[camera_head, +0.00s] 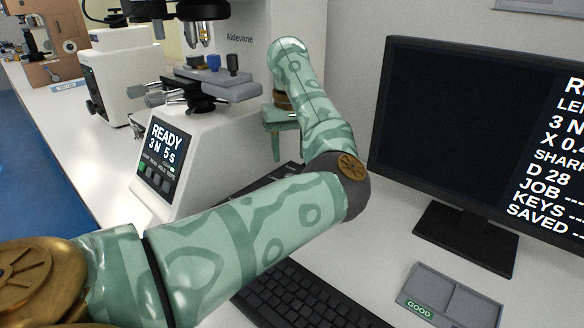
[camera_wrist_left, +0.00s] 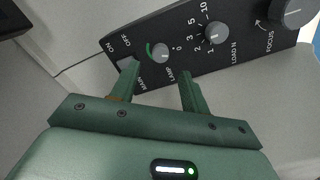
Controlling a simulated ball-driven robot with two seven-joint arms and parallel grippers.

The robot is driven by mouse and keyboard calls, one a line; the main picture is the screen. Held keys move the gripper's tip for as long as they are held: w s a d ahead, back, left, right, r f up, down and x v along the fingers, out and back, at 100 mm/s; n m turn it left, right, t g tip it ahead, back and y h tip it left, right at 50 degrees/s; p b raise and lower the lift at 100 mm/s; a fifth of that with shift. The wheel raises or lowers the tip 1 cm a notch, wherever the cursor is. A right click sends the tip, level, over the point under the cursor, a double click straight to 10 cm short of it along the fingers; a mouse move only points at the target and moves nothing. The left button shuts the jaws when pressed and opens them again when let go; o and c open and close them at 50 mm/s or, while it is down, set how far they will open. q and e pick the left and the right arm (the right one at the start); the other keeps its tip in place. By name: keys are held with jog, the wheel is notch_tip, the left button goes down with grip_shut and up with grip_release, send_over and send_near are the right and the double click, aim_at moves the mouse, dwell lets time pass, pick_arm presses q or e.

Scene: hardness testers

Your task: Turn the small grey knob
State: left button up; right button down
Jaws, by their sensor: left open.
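In the left wrist view a dark control panel carries three grey knobs in a row. The small grey knob (camera_wrist_left: 159,53), labelled LAMP, has a green arc beside it and a 0 mark. My left gripper (camera_wrist_left: 159,80) is open, its two green fingers spread either side of this knob's line, tips just short of it. No contact shows. My right gripper is not in view.
Beside the small knob are a LOAD N knob (camera_wrist_left: 216,33), a larger FOCUS knob (camera_wrist_left: 292,12) and a MAIN switch (camera_wrist_left: 126,63). A monitor (camera_head: 465,130), keyboard (camera_head: 300,298) and grey tray (camera_head: 450,297) stand on the bench. The tester's screen (camera_head: 163,150) reads READY.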

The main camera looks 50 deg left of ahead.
pick_arm(q)
notch_tip(320, 180, down, 5)
jog(key=shift+f+b, duration=0.1)
jog(key=shift+b, duration=0.7)
jog(key=shift+f, duration=0.4)
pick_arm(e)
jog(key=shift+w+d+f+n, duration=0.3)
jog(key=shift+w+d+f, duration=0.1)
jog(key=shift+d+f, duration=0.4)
pick_arm(q)
jog(key=c, duration=1)
